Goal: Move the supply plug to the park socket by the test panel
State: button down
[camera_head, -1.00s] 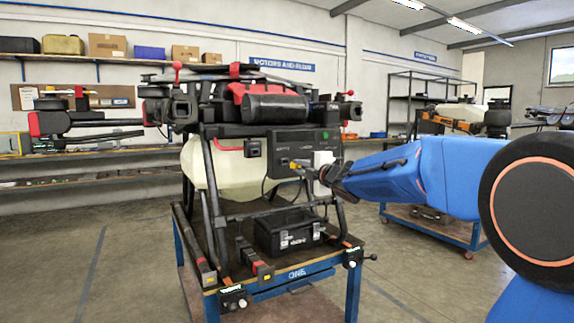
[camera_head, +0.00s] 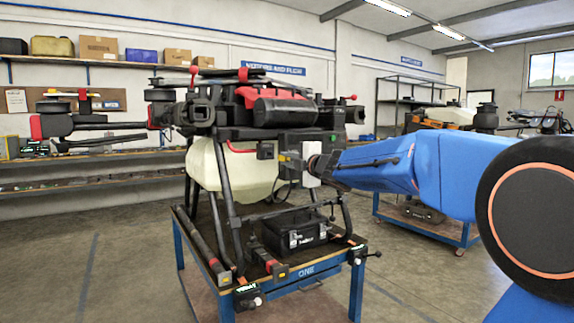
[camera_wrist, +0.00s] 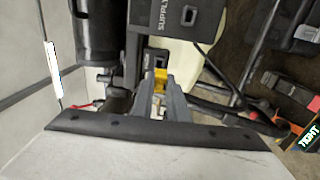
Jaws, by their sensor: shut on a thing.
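My gripper (camera_head: 296,163) is in front of the drone's dark panel. In the wrist view its grey fingers (camera_wrist: 161,90) are shut on a yellow piece, which I take to be the supply plug (camera_wrist: 160,77); it also shows as a small yellow spot in the head view (camera_head: 283,158). A dark box marked SUPPLY (camera_wrist: 170,18) with a square port is at the top of the wrist view, apart from the plug. A black cable (camera_wrist: 226,88) runs beside the fingers. The park socket and test panel cannot be made out surely.
The drone (camera_head: 270,108) stands on a blue-framed bench (camera_head: 330,262). A black case (camera_head: 295,232) lies under it, between the landing legs. A pale tank (camera_head: 225,168) hangs at the drone's left. Another drone bench (camera_head: 430,227) is behind my arm. The floor at left is open.

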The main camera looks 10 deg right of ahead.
jog(key=shift+w+a, duration=0.1)
jog(key=shift+a, duration=0.05)
jog(key=shift+x, duration=2.75)
jog(key=shift+x, duration=1.3)
jog(key=c, duration=1.6)
grip_release()
jog(key=shift+c, duration=0.2)
jog(key=v, duration=1.7)
jog(key=shift+s, duration=0.2)
jog(key=shift+r, duration=0.1)
